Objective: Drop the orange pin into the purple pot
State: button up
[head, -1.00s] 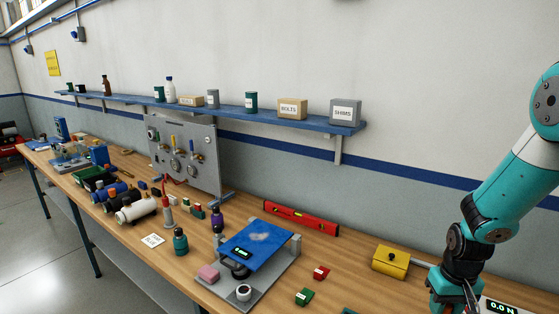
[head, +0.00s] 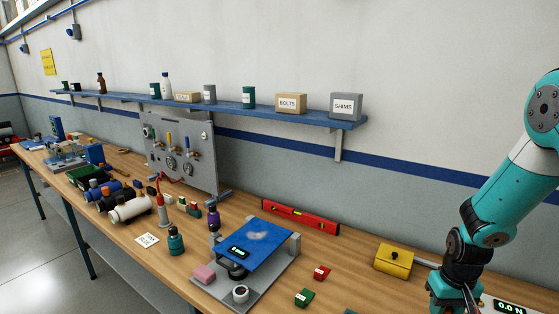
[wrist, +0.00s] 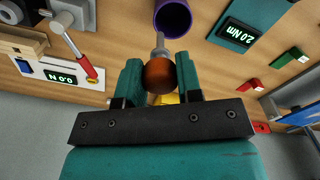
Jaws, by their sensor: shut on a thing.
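In the wrist view, my gripper (wrist: 159,84) is shut on the orange pin (wrist: 160,77), with its round orange-brown head between the teal fingers. The pin's grey shaft points away from the palm, up the picture. The purple pot (wrist: 173,18) is at the top of the wrist view, open and hollow, partly cut off by the frame edge. The shaft's end appears close to the pot's rim; I cannot tell whether they touch. In the head view my arm is at the right, its gripper mostly cut off at the bottom edge, and I cannot make out the purple pot there.
A yellow box (head: 394,260) stands left of my arm. A force readout (head: 508,306) is at the lower right. Red (head: 321,273) and green (head: 304,298) blocks lie near the blue-topped stand (head: 254,244). A red level (head: 300,217) lies at the wall.

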jog(key=o, duration=1)
jog(key=shift+c, duration=0.2)
jog(key=shift+r, duration=0.15)
notch_tip(320, 180, up, 17)
jog(key=b, duration=0.5)
jog(key=s+a+f+n+y+b, duration=0.1)
jog(key=s+a+n+y+b, duration=0.1)
jog(key=s+a, duration=0.9)
jog(key=s+a+f+n+y+b, duration=0.2)
jog(key=s+a+n+b, duration=0.2)
jog(key=s+a, duration=0.7)
jog(key=shift+a+f+n+b, duration=0.3)
jog(key=shift+n+b, duration=0.1)
jog(key=shift+n, duration=0.5)
